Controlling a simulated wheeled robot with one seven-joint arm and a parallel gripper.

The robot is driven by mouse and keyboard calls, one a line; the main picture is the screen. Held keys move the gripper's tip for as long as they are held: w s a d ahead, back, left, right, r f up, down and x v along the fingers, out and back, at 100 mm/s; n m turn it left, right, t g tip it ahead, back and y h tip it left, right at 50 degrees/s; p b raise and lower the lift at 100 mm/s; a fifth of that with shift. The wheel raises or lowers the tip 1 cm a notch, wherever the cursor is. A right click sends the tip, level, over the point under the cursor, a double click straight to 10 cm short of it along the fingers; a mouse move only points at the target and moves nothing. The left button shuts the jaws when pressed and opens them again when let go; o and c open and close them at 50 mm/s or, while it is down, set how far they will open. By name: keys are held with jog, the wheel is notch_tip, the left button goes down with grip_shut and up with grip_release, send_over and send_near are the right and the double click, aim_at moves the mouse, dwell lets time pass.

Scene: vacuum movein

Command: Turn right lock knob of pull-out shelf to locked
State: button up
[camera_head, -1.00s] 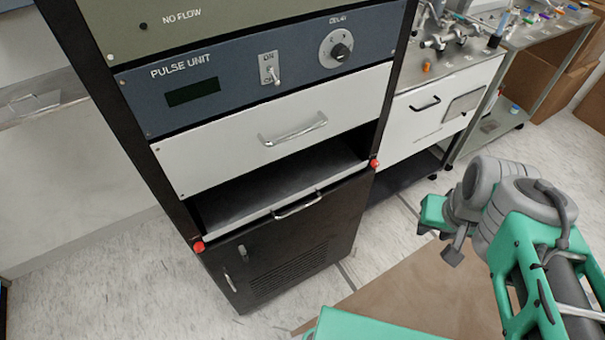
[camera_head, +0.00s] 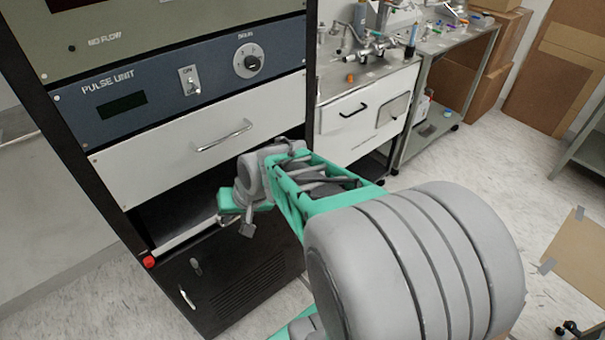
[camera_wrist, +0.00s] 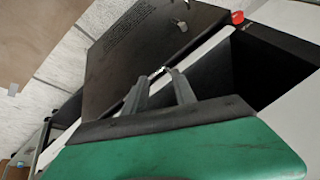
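The pull-out shelf (camera_head: 185,235) is a low tray with a pale front edge in the black rack. Its left red knob (camera_head: 149,262) shows in the head view, and a red knob beside the shelf edge also shows in the wrist view (camera_wrist: 237,17). The right lock knob is hidden in the head view behind my arm, and I cannot make it out in the wrist view. My gripper (camera_head: 236,226) is in front of the shelf front. In the wrist view its two grey fingers (camera_wrist: 160,76) stand apart, pointing at the shelf edge, with nothing clearly held.
Above the shelf is a white drawer (camera_head: 165,165) with a bar handle, under the blue pulse unit (camera_head: 150,85). A black vented door (camera_head: 240,280) is below. A bench with a white cabinet (camera_head: 365,115) stands to the right of the rack.

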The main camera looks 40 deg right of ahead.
jog(key=w+d+f+m+t+b, duration=0.1)
jog(key=w+d+f+m+t, duration=0.15)
jog(key=d+m, duration=0.2)
jog(key=w+d+f+m+t, duration=0.2)
jog(key=w+d+f+m, duration=0.2)
jog(key=d, duration=0.2)
jog(key=s+d+f+m+t+h+b, duration=0.1)
jog(key=s+d+m+t+h, duration=0.2)
jog(key=d+m, duration=0.6)
jog(key=s+d+f+m+t+h, duration=0.2)
jog(key=d+m+h, duration=0.3)
jog(key=d, duration=0.5)
jog(key=w+d+f+y, duration=0.1)
jog(key=w+d, duration=0.1)
jog(key=w, duration=0.4)
jog(key=shift+w+m+p, duration=0.3)
jog(key=shift+m, duration=0.15)
jog(key=shift+d, duration=0.1)
jog(key=shift+c, duration=0.2)
grip_shut()
